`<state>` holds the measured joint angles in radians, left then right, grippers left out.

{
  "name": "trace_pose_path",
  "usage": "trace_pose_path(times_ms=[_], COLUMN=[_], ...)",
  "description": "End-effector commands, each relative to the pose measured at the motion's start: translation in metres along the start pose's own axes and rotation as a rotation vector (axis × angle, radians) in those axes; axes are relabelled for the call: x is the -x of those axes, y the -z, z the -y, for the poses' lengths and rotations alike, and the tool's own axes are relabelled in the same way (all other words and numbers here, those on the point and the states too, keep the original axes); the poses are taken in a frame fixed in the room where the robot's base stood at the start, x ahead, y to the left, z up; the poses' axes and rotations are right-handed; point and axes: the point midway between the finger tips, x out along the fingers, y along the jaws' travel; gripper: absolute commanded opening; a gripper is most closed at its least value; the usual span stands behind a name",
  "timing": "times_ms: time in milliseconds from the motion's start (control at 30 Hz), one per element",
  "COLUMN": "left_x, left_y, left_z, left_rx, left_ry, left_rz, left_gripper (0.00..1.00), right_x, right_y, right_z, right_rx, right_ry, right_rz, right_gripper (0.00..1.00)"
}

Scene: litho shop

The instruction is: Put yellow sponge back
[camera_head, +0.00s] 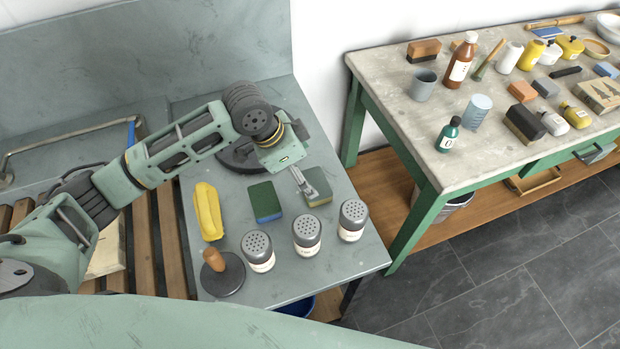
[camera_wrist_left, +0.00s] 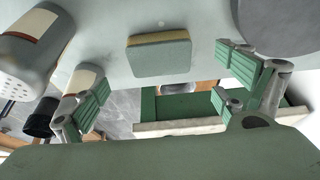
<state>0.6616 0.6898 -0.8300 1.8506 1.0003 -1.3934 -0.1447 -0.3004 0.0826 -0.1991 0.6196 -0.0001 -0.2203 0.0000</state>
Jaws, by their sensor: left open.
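A sponge with a grey-green top and a yellowish lower layer (camera_head: 319,194) lies on the grey-green worktop (camera_head: 345,262). In the left wrist view this sponge (camera_wrist_left: 160,56) lies ahead, between the lines of the two fingers and apart from them. My left gripper (camera_head: 305,187) is open and empty, just beside and above that sponge in the head view; its green-padded fingers (camera_wrist_left: 165,92) are spread wide in the wrist view. A green sponge with a blue lower layer (camera_head: 265,203) lies to its left. A long yellow folded item (camera_head: 208,212) lies further left. My right gripper is not in view.
Three shakers (camera_head: 306,236) stand in a row in front of the sponges. A dark round disc with a wooden knob (camera_head: 221,272) is at the front left. A second table (camera_head: 400,95) with bottles and blocks stands to the right, across a gap.

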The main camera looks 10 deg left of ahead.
Motion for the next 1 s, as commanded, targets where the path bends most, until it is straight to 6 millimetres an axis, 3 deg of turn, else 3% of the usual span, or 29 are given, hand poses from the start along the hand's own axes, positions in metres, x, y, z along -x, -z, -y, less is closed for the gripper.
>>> trace_pose_path(times_ms=[100,300,1000], left_x=[0.024,0.048,0.052], left_y=[0.000,0.000,0.000], left_z=[0.001,0.000,0.000], left_rx=[-0.002,-0.001,0.000], left_ry=[0.004,0.001,0.000], left_rz=[-0.002,-0.001,0.000], left_gripper=[0.92,0.92,0.92], right_x=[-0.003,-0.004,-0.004], right_y=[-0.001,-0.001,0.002], right_z=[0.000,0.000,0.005], right_rx=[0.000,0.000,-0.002], right_ry=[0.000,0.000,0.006], right_rz=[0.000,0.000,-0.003], right_gripper=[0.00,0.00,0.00])
